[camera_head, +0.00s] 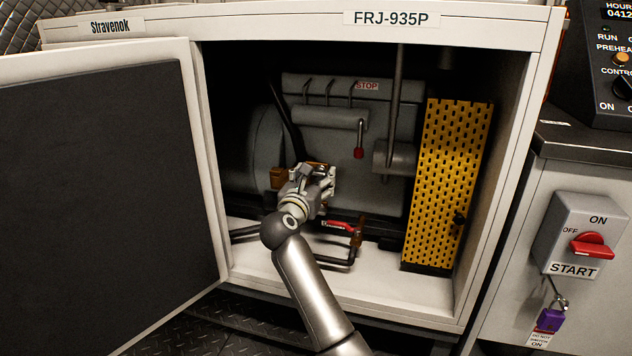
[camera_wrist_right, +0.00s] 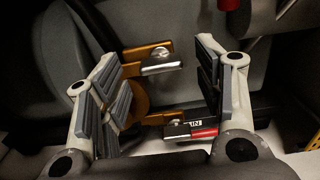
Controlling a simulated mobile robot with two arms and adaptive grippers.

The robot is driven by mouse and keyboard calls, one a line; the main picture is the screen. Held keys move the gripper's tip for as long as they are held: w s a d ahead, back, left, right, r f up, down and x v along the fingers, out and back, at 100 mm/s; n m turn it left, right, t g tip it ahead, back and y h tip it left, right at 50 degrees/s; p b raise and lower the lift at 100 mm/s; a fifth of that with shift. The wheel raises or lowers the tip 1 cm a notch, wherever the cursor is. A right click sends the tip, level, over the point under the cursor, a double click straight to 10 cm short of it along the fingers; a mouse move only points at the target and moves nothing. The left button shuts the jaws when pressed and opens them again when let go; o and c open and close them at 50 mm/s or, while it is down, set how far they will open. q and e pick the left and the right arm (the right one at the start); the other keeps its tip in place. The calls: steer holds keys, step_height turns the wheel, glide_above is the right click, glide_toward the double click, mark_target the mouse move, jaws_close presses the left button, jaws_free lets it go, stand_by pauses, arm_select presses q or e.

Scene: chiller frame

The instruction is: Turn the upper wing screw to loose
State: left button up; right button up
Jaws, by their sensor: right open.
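My right gripper (camera_head: 318,184) is inside the open cabinet, in front of the grey machinery. The right wrist view shows it (camera_wrist_right: 165,90) open, its padded fingers spread apart with nothing gripped. Between and beyond the fingers is an orange-bronze bracket (camera_wrist_right: 135,52) with a silver rounded piece (camera_wrist_right: 161,60) at its upper arm, which may be the upper wing screw. A lower bronze arm (camera_wrist_right: 150,117) ends near another silver piece (camera_wrist_right: 176,128). The left finger covers part of the bracket. In the head view my gripper hides most of it; a bronze part (camera_head: 279,178) shows at its left. My left gripper is out of view.
A red drain handle (camera_head: 338,226) lies just below my gripper. A red-tipped lever (camera_head: 359,153) hangs above right. A yellow perforated panel (camera_head: 440,150) stands at the right. The cabinet door (camera_head: 105,190) is swung open to the left.

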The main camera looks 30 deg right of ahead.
steer(key=shift+w+d, duration=0.4)
steer(key=shift+d, duration=0.1)
